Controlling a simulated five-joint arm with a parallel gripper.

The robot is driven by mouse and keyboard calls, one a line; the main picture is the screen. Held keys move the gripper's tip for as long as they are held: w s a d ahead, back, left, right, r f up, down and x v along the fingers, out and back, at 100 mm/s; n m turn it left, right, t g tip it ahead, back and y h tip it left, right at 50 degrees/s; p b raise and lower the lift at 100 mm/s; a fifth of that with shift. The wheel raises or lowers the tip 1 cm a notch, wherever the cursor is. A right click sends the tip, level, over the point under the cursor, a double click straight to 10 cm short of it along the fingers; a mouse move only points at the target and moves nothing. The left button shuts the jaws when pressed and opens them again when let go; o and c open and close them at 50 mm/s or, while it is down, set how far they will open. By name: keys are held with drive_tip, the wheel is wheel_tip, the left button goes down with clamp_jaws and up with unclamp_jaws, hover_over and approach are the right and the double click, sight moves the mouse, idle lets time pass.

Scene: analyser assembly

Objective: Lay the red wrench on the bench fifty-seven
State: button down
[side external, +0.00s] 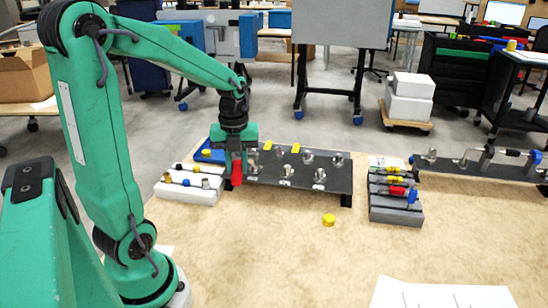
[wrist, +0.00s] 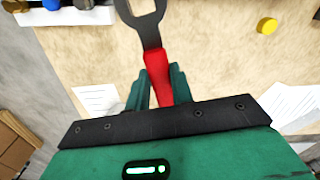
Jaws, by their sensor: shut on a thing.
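My gripper (side external: 238,172) is shut on the red handle of the wrench (side external: 236,174), at the left end of the dark panel. In the wrist view the wrench (wrist: 158,72) sits between the two green fingers (wrist: 161,84), its dark grey forked head pointing to the top. The handle hangs down in the side view, and the head is hard to make out there. The tan bench top (side external: 270,240) lies below and in front. I cannot read any number on it.
A white tray of small fittings (side external: 186,197) stands left of the dark panel (side external: 335,185) with its metal fittings. A grey tool holder (side external: 396,214) stands to the right. A yellow cap (side external: 329,220) lies on the bench, and white sheets (side external: 440,294) at its front. Bench between is clear.

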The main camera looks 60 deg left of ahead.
sight(235, 162)
drive_tip(key=f+n, duration=0.1)
drive_tip(key=n, duration=0.1)
drive_tip(key=a+n, duration=0.1)
drive_tip(key=n, duration=0.1)
drive_tip(key=a+f+n, duration=0.1)
drive_tip(key=n, duration=0.2)
drive_tip(key=shift+w+f, duration=0.15)
drive_tip(key=shift+f, duration=0.15)
drive_tip(key=a+f+n, duration=0.4)
drive_tip(key=f+n, duration=0.2)
drive_tip(key=n, duration=1.1)
drive_tip(key=shift+s+a+f, duration=0.2)
drive_tip(key=shift+s+a, duration=0.05)
drive_tip(key=shift+a, duration=0.05)
drive_tip(key=shift+f, duration=0.15)
drive_tip(key=shift+f, duration=2.95)
drive_tip(key=shift+f, duration=0.35)
